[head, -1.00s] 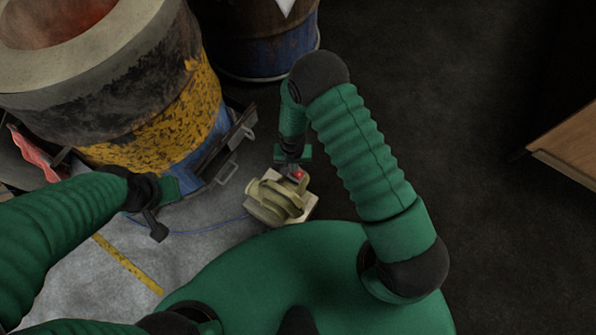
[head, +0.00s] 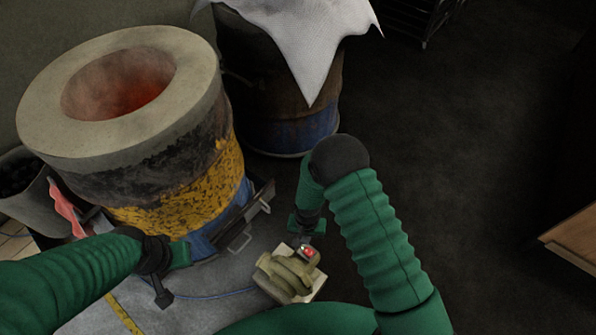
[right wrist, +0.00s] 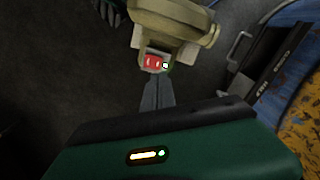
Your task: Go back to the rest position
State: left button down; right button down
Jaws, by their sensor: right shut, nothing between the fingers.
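My right gripper (head: 304,238) is shut and empty, pointing down beside the red switch (head: 309,252) of a cream-olive blower-like device (head: 284,279). In the right wrist view its closed fingers (right wrist: 157,94) end just short of the red switch (right wrist: 153,62), and whether they touch it I cannot tell. My left gripper (head: 162,292) hangs by the front of the barrel oven (head: 180,190). Only a dark finger part of it shows, so its opening is unclear.
The barrel oven glows red inside its open top. A rusty blue barrel (head: 285,115) with a pale cloth (head: 310,45) stands behind it. A dark metal tray with a handle (head: 240,240) juts from the oven front. A wooden edge (head: 575,238) is at right. Dark floor between is clear.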

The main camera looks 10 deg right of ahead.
jog(key=s+d+r+n+t, duration=0.1)
jog(key=d+r, duration=0.1)
jog(key=r, duration=0.7)
jog(key=d+r+n, duration=0.1)
jog(key=d+r, duration=0.1)
jog(key=r, duration=0.6)
jog(key=s+d+r+n+t+p, duration=0.1)
jog(key=s+d+r+n+t, duration=0.15)
jog(key=s+r, duration=0.75)
notch_tip(320, 180, up, 23)
jog(key=w+p, duration=0.1)
jog(key=p, duration=2.1)
jog(key=shift+w+d+g, duration=0.2)
jog(key=shift+w+g, duration=0.05)
jog(key=shift+g, duration=0.2)
